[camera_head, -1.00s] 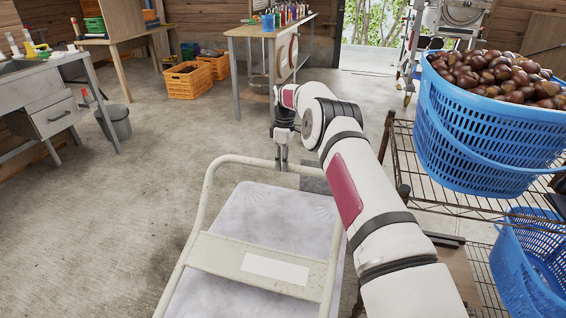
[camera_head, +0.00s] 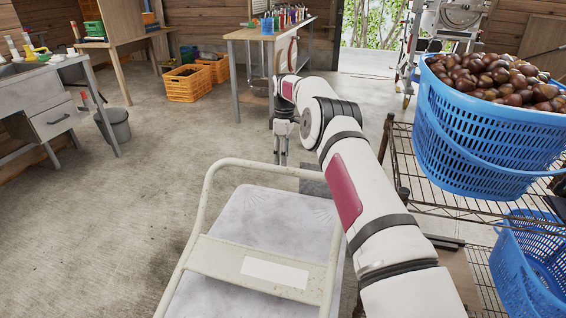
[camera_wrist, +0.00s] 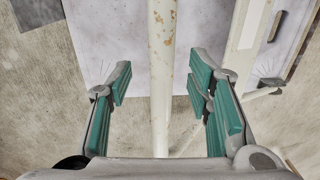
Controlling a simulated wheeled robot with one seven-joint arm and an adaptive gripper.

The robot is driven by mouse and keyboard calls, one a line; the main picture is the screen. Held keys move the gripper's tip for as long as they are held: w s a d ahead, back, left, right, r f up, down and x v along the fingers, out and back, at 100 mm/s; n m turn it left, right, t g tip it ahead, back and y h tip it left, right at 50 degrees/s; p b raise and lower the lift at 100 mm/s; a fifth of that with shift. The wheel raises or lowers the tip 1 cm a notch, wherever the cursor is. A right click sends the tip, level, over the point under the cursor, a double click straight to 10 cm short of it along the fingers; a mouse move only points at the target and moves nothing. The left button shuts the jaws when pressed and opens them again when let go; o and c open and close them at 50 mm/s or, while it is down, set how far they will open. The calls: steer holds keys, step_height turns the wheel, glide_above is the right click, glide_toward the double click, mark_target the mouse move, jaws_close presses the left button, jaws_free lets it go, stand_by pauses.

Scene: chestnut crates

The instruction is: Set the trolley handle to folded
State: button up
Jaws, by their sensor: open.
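The trolley handle (camera_head: 204,196) is a cream, chipped tubular loop with a flat crossbar and a white label. It stands up over the trolley's pale deck (camera_head: 270,205) in the head view. My gripper (camera_head: 281,160) is at the top tube of the handle, near its right end, pointing down. In the wrist view the handle tube (camera_wrist: 161,70) runs between the two green-padded fingers of my open gripper (camera_wrist: 162,95). Clear gaps show on both sides of the tube. The handle's right corner is partly hidden behind my arm.
A wire shelf (camera_head: 440,205) with a blue basket of chestnuts (camera_head: 480,140) stands close on the right. A workbench (camera_head: 262,32) is ahead. A grey bin (camera_head: 116,124) and a desk (camera_head: 45,90) are at the left. The concrete floor left of the trolley is clear.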

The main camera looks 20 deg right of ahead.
steer(key=shift+w+d+r, duration=0.1)
steer(key=shift+w+r, duration=0.05)
steer(key=shift+r, duration=1.75)
